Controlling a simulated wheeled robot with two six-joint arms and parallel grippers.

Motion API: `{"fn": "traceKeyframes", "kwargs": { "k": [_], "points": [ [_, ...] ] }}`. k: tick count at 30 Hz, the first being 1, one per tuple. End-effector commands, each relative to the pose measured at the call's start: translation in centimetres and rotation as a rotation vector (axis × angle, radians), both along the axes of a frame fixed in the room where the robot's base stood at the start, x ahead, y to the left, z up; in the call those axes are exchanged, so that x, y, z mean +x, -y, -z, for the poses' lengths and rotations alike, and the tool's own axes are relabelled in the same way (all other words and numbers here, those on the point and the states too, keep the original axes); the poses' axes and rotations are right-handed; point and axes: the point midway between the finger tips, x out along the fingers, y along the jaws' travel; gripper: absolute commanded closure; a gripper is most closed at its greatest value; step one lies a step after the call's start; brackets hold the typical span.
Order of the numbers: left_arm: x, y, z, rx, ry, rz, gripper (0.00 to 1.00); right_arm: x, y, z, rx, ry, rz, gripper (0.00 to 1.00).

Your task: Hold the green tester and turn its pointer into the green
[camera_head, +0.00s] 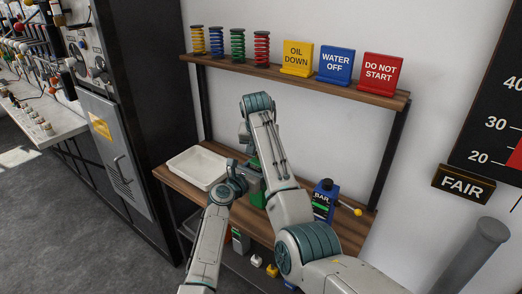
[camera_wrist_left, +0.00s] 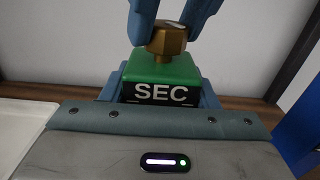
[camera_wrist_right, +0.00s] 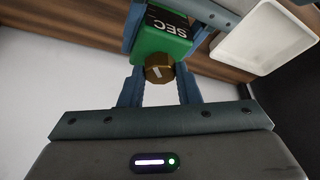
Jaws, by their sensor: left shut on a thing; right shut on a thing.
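The green tester (camera_wrist_left: 160,72) is a green block marked SEC with a brass knob (camera_wrist_left: 167,40) on top. In the head view the tester (camera_head: 257,197) is partly behind my arms, over the wooden shelf (camera_head: 185,186). My left gripper (camera_wrist_left: 163,88) is shut on the sides of the green block. My right gripper (camera_wrist_right: 159,80) is shut on the brass knob, which carries a pale mark on its end. The tester (camera_wrist_right: 158,45) also shows in the right wrist view. I cannot make out a pointer or a green zone on it.
A white tray (camera_head: 182,168) stands left of the tester, and a blue BAR device (camera_head: 322,203) with a yellow-tipped lever stands right. An upper shelf (camera_head: 300,82) holds coloured springs and yellow, blue and red signs. A dark cabinet (camera_head: 140,80) stands left.

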Motion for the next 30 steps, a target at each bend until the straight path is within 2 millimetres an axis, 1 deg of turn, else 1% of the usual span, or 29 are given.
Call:
{"fn": "traceKeyframes", "kwargs": {
  "k": [6, 12, 27, 28, 30],
  "points": [
    [-0.03, -0.05, 0.1, 0.001, -0.001, 0.0, 0.95, 0.13, 0.06, -0.13, -0.001, 0.003, 0.117, 0.93],
    [-0.03, -0.04, 0.1, 0.001, -0.001, 0.0, 0.95, 0.18, 0.09, -0.1, -0.001, 0.003, 0.176, 0.93],
    [-0.04, -0.05, 0.09, 0.001, -0.001, 0.0, 0.95, 0.24, 0.16, -0.15, -0.001, 0.006, 0.195, 0.93],
    [-0.04, -0.05, 0.09, 0.001, -0.001, 0.0, 0.95, 0.24, 0.16, -0.15, -0.001, 0.006, 0.195, 0.66],
    [-0.04, -0.05, 0.1, 0.001, -0.001, 0.0, 0.95, 0.24, 0.14, -0.15, -0.001, 0.006, 0.195, 0.53]
  ]
}}
